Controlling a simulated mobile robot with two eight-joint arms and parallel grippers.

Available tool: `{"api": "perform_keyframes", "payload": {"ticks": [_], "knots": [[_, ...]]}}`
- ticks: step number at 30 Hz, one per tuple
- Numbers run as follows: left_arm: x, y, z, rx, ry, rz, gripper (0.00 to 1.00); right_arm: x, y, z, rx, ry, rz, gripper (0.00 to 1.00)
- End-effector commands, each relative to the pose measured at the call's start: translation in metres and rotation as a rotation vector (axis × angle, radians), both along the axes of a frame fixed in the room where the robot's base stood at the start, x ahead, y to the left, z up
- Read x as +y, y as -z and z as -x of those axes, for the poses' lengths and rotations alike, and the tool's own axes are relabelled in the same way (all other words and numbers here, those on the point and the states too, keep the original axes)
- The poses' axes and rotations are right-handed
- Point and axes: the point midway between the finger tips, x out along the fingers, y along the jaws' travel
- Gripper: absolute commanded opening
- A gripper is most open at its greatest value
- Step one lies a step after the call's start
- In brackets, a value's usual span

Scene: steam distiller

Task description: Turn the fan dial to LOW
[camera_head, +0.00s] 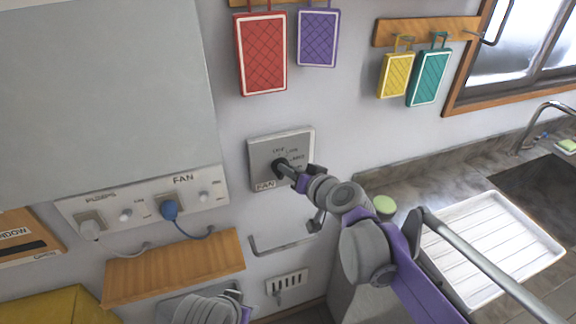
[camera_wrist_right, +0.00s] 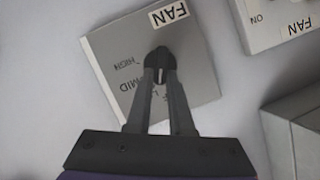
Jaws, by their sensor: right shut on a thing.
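The fan dial (camera_head: 279,166) is a black knob on a square grey plate (camera_head: 262,152) labelled FAN on the wall. In the right wrist view the dial (camera_wrist_right: 158,54) shows between my fingertips, with a small white mark pointing toward the gripper. HIGH and MID are readable on the plate (camera_wrist_right: 112,46); the lettering near LOW is partly covered by the fingers. My right gripper (camera_head: 284,170) is shut on the dial; its tips (camera_wrist_right: 160,68) grip the knob's sides. Part of my left arm's end (camera_head: 205,308) shows at the bottom; its fingers cannot be made out.
A panel (camera_head: 150,195) with PUMPS and FAN plugs is left of the plate, above a wooden shelf (camera_head: 175,268). A wire rail (camera_head: 285,245) and a small switch plate (camera_head: 288,284) are below. Pot holders (camera_head: 262,55) hang above. A white drying rack (camera_head: 490,245) stands right.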

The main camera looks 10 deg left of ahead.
Motion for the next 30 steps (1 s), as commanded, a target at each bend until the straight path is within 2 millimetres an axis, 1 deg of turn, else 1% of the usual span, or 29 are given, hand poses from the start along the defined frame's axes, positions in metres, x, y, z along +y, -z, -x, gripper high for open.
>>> {"api": "perform_keyframes", "payload": {"ticks": [1, 3, 12, 28, 29, 30], "knots": [[0.0000, -0.0048, -0.0016, -0.003, 0.000, 0.000, 0.50, -0.0015, -0.0016, -0.0015, 0.016, 0.001, -0.025, 0.00], [0.0000, -0.0074, -0.0025, -0.005, 0.000, 0.000, 0.50, -0.0016, -0.0008, -0.0017, 0.040, 0.000, -0.061, 0.00], [0.0000, -0.0132, -0.0046, -0.009, 0.000, 0.000, 0.50, -0.0032, 0.0018, -0.0025, 0.108, 0.001, -0.160, 0.00], [0.0000, -0.0140, -0.0049, -0.009, 0.000, 0.000, 0.50, -0.0031, 0.0032, -0.0022, 0.122, 0.000, -0.180, 0.00], [0.0000, -0.0140, -0.0049, -0.009, 0.000, 0.000, 0.50, -0.0031, 0.0032, -0.0022, 0.123, 0.000, -0.180, 0.22], [0.0000, -0.0140, -0.0049, -0.009, 0.000, 0.000, 0.50, -0.0031, 0.0032, -0.0022, 0.123, 0.000, -0.180, 0.29]]}}
